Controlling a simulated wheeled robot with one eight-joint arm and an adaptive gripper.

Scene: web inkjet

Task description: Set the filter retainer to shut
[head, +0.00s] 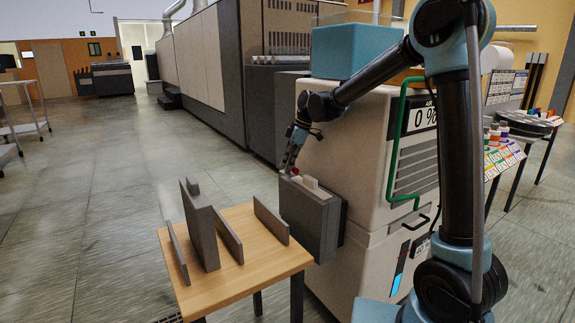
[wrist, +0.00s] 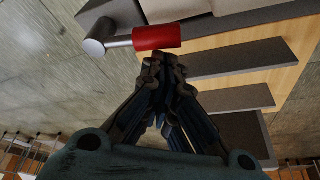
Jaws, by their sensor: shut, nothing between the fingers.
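The filter retainer is a short lever with a red grip (wrist: 156,37) on a grey metal arm and round pivot, seen at the top of the wrist view. In the head view only a small red spot (head: 295,172) of it shows. It sits at the top of the grey filter box (head: 308,222) on the side of the white machine (head: 358,150). My gripper (head: 287,168) points down beside the red grip, shut and empty. In the wrist view its fingertips (wrist: 165,62) are just below the red grip; whether they touch it I cannot tell.
A wooden table (head: 262,262) stands left of the filter box, with a thick grey filter (head: 200,228) and thin grey upright plates on it. A green handle (head: 393,150) is on the machine's front.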

